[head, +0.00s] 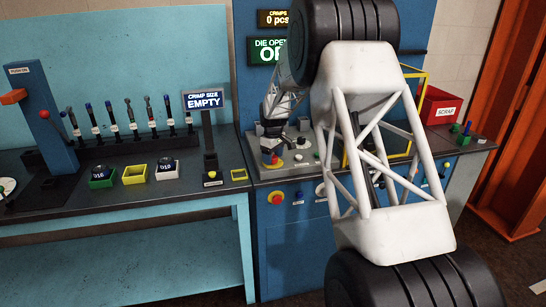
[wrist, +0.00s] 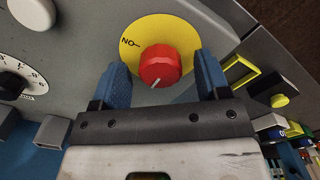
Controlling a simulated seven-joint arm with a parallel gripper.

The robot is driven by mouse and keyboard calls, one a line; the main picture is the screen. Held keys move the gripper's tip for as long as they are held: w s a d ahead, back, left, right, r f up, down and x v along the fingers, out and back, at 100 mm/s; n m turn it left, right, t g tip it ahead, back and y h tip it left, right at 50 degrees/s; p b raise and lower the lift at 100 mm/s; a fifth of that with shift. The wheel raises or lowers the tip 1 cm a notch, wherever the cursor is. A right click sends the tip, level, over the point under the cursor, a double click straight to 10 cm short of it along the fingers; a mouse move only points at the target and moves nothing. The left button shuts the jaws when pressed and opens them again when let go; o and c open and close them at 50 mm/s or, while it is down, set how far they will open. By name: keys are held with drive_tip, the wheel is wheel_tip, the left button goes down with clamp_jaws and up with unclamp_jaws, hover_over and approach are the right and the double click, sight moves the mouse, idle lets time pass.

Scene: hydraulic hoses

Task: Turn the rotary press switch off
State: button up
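The rotary press switch is a red knob (wrist: 160,66) with a white pointer line, on a yellow disc (wrist: 188,32) on the grey console. The pointer line faces down-left in the wrist view, away from the disc's upper-left marking, which looks like an upside-down "ON". My gripper (wrist: 163,72) has its two blue fingers apart, one on each side of the knob. Gaps show between fingers and knob, so it is not gripped.
A white dial (wrist: 18,78) and a round knob (wrist: 33,12) sit left in the wrist view. A yellow square frame (wrist: 238,73) is close right. A red scrap bin (head: 440,107) stands right.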

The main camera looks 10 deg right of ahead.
sight(273, 157)
drive_tip(key=shift+r, duration=3.9)
drive_tip(key=shift+s+a+r, duration=0.1)
drive_tip(key=shift+s+r, duration=0.2)
drive_tip(key=shift+s, duration=0.05)
drive_tip(key=s+a+r+m, duration=0.1)
drive_tip(key=s+r, duration=0.4)
drive_tip(key=s, duration=0.5)
drive_tip(key=s+a+r+m+t, duration=0.15)
drive_tip(key=s+r, duration=0.35)
drive_tip(key=s, duration=0.6)
drive_tip(key=s+a+r+m, duration=0.2)
drive_tip(key=s+r, duration=0.2)
drive_tip(key=s, duration=0.6)
drive_tip(key=s+f+m, duration=0.2)
drive_tip(key=s, duration=1.2)
drive_tip(key=s+a+f+m+t, duration=0.1)
drive_tip(key=s+f, duration=0.1)
drive_tip(key=s, duration=1.3)
drive_tip(key=shift+s+a+f+m, duration=0.15)
drive_tip(key=shift+a+m, duration=0.1)
drive_tip(key=shift+m, duration=0.1)
